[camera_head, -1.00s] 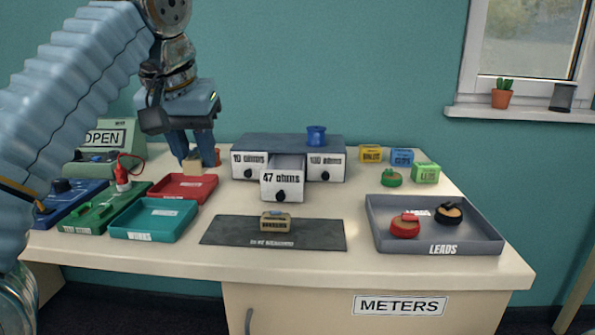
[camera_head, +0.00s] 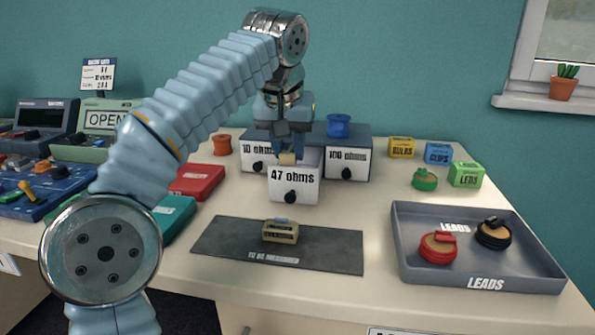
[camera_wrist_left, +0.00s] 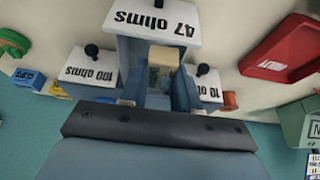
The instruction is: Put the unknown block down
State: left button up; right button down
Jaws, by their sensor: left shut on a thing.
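My left gripper (camera_head: 290,148) is shut on a small tan block (camera_head: 287,158). It holds the block, upright, over the pulled-out 47 ohms drawer (camera_head: 293,187) of the grey cabinet. In the left wrist view the tan block (camera_wrist_left: 164,57) sits between the fingertips (camera_wrist_left: 158,85), above the open drawer. I cannot tell how far its underside is from the drawer floor. A second tan block (camera_head: 281,231) lies on the dark "to be measured" mat (camera_head: 335,250). My right gripper is not in view.
The 10 ohms drawer (camera_head: 257,166) and 100 ohms drawer (camera_head: 346,166) are shut. A blue spool (camera_head: 338,126) stands on the cabinet. A grey leads tray (camera_head: 415,281) with red and black coils is at right.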

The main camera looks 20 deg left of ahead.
pick_arm(q)
jog(key=shift+w+d+f, duration=0.2)
jog(key=shift+w+f, duration=0.3)
jog(key=shift+f, duration=0.2)
jog(key=shift+s+d+b+x, duration=0.15)
jog(key=shift+b+x, duration=0.1)
jog(key=shift+x, duration=0.5)
jog(key=shift+s+d+b+x, duration=0.15)
jog(key=shift+b+x, duration=0.15)
jog(key=shift+x, duration=0.45)
jog(key=shift+d+b+x, duration=0.15)
jog(key=shift+b+x, duration=0.1)
jog(key=shift+x, duration=0.45)
jog(key=shift+f, duration=0.15)
jog(key=shift+f, duration=0.15)
jog(key=o, duration=0.8)
jog(key=shift+c, duration=0.2)
